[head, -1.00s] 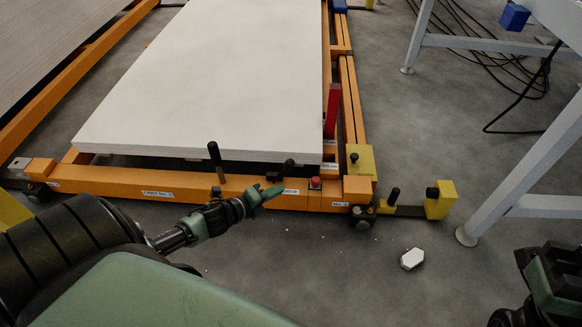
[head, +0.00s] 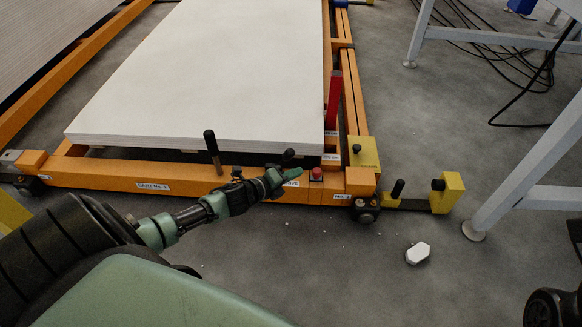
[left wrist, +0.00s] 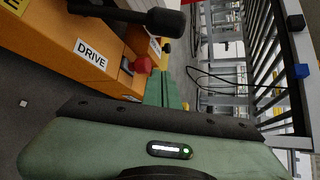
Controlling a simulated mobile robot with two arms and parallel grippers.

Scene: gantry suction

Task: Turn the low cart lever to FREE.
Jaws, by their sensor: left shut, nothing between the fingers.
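The cart lever has a black grip and shows in the left wrist view (left wrist: 165,20), above the white DRIVE label (left wrist: 90,54). In the head view its dark knob (head: 288,154) stands at the cart's low orange front beam, just above my left gripper (head: 290,174). The left gripper is shut and empty, its green fingers pointing right along the beam, in front of the DRIVE label. It also shows in the left wrist view (left wrist: 165,90). Whether it touches the lever I cannot tell. A yellow label with only an "E" readable shows at that view's top left corner.
A red button (head: 317,173) sits on the beam just right of the fingertips. A taller black-handled lever (head: 211,147) stands to the left. A white board (head: 210,80) lies on the cart (head: 110,182). A yellow block (head: 447,192) and grey table legs (head: 530,165) are at right.

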